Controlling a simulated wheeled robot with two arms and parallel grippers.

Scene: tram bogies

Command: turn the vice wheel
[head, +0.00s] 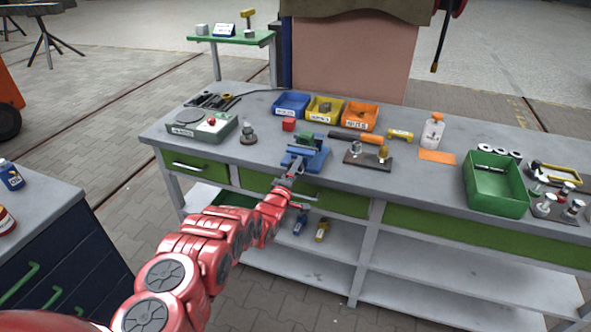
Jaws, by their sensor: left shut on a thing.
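A blue vice (308,156) stands at the front edge of the grey workbench, with a green piece (306,138) at its jaws. The vice wheel is at the front of the vice and is mostly hidden by my gripper. My left gripper (290,176) reaches in from the lower left on its red arm. It is at the front of the vice, shut on the vice wheel. My right gripper is not in view.
Blue, yellow and orange bins (361,115) line the bench's back. A green crate (497,184) stands at the right, a grey-green tray (202,127) at the left. An orange-handled tool (371,139) and a dark board (367,161) lie right of the vice. A dark cabinet (60,240) stands at lower left.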

